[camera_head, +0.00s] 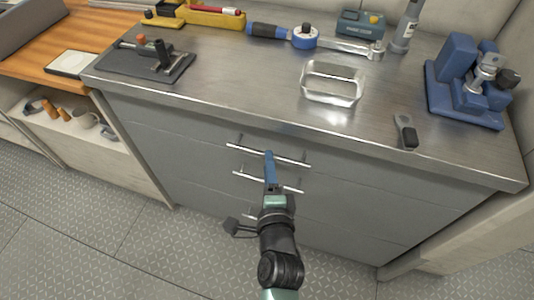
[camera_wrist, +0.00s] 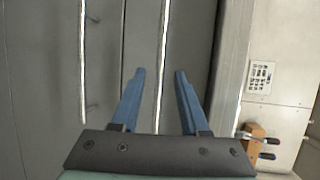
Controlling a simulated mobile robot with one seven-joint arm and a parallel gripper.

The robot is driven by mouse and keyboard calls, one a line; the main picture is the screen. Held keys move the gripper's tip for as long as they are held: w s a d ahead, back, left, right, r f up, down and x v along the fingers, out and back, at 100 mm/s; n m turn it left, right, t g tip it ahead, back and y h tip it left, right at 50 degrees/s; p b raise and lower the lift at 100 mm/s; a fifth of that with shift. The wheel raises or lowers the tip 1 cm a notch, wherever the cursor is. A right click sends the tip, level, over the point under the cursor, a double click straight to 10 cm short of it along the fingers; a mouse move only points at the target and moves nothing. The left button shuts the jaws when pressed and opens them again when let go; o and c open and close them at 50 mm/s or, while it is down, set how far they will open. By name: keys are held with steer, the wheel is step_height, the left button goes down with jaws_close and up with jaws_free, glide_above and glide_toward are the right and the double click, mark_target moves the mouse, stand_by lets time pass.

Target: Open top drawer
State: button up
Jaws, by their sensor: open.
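The grey cabinet has a stack of drawers under the steel worktop. The top drawer front (camera_head: 190,128) is closed and carries a long silver bar handle (camera_head: 240,147). In the wrist view this handle (camera_wrist: 164,40) runs between my blue fingertips. My gripper (camera_head: 269,154) is open, at the top handle in the head view, and hides its middle. In the wrist view my gripper (camera_wrist: 160,72) has one finger on each side of the bar, with gaps visible. I cannot tell how deep the fingers reach past the bar.
A second drawer handle (camera_head: 245,177) is just below, also in the wrist view (camera_wrist: 82,60). The patterned floor (camera_head: 150,245) in front is clear.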

steer(key=shift+w+a+f, duration=0.1)
steer(key=shift+w+f, duration=0.1)
steer(key=shift+w, duration=0.8)
steer(key=shift+w+a+f, duration=0.1)
steer(key=shift+w+f, duration=0.05)
steer(key=shift+w, duration=0.85)
jaws_close()
